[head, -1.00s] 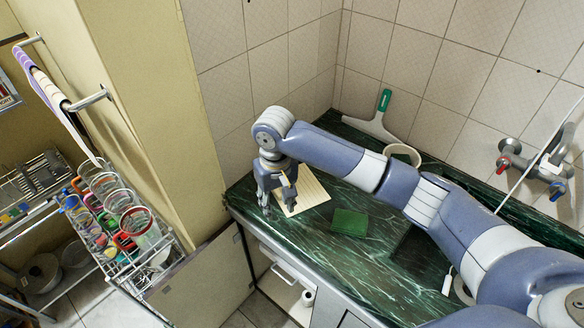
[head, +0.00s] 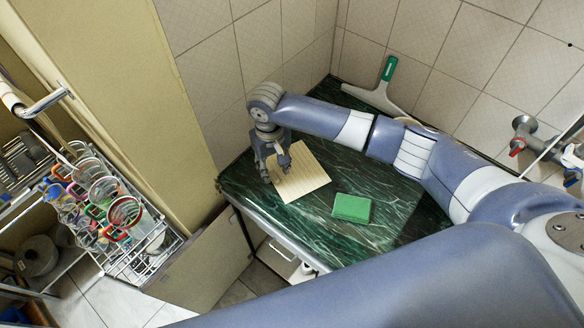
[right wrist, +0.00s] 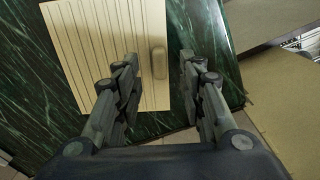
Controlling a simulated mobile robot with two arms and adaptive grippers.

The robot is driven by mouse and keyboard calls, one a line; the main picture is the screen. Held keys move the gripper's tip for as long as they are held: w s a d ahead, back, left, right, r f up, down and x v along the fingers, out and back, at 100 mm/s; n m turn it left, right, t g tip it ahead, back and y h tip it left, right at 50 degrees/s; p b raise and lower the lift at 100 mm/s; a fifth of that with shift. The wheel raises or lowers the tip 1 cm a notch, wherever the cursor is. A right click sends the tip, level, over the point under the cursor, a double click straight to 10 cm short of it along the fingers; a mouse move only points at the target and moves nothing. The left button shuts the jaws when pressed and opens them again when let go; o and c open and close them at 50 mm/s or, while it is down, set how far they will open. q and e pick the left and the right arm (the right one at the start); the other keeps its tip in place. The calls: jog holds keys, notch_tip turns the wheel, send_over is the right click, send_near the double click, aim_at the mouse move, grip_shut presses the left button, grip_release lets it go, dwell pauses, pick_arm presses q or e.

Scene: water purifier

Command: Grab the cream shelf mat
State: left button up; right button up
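The cream shelf mat (head: 308,180) is a flat, ribbed square on the green marble counter, near its left end. It also shows in the right wrist view (right wrist: 95,45), with a small raised tab (right wrist: 158,64) at its edge. My right gripper (head: 276,170) points down at the mat's left edge. In the right wrist view its fingers (right wrist: 159,62) are apart, one over the mat and one to the right of the tab. Nothing is held between them. I cannot tell whether the fingertips touch the counter. My left gripper is out of view.
A green sponge (head: 351,208) lies right of the mat. A squeegee (head: 377,92) leans near the tiled wall, and taps (head: 540,140) are on the wall at right. A rack of cups (head: 110,210) stands at left, below the counter. One of my arm links crosses the foreground.

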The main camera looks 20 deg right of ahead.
aim_at(274, 176)
notch_tip(274, 176, down, 3)
jog(key=shift+s+f, duration=0.1)
jog(key=shift+s, duration=0.05)
jog(key=shift+f, duration=0.1)
jog(key=c, duration=0.4)
grip_shut()
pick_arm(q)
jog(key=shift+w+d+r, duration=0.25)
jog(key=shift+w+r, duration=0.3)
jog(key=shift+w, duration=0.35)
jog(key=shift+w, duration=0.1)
